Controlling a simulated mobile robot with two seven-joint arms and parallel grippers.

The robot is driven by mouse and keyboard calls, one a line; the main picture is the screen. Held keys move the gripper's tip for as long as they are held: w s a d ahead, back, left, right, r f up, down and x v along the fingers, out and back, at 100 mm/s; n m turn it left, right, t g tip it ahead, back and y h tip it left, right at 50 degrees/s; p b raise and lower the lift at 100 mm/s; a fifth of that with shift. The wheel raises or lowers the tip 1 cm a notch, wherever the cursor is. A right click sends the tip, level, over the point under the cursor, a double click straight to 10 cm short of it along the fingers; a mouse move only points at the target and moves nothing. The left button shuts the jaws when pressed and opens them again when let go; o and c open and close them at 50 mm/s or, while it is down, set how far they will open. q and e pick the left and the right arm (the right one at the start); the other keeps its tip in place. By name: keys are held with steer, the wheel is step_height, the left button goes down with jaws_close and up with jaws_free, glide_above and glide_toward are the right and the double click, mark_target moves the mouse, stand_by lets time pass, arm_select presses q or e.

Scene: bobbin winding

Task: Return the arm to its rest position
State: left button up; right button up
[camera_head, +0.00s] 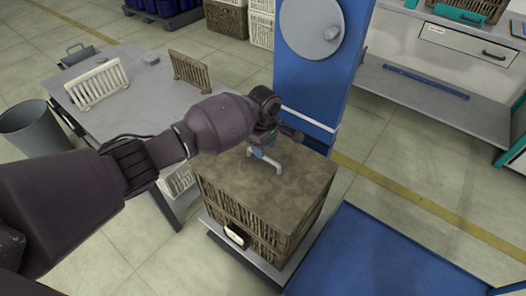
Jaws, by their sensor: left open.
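My left arm (201,125) comes in from the left and reaches across the grey table toward the blue column. My left gripper (278,140) is at the end of it, above the far part of the brown crate stack (232,184). The gripper is open, but its fingers are small and partly hidden by my wrist. My right gripper is not in view.
A blue column (318,83) with a grey disc stands right behind the gripper. A grey table (150,85) with two upright slatted panels lies under and behind my arm. A grey bin (35,128) stands at the left. A blue platform (375,262) lies front right.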

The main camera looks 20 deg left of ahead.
arm_select(q)
step_height(320, 180, up, 8)
steer(key=p, duration=0.2)
steer(key=shift+f, duration=0.15)
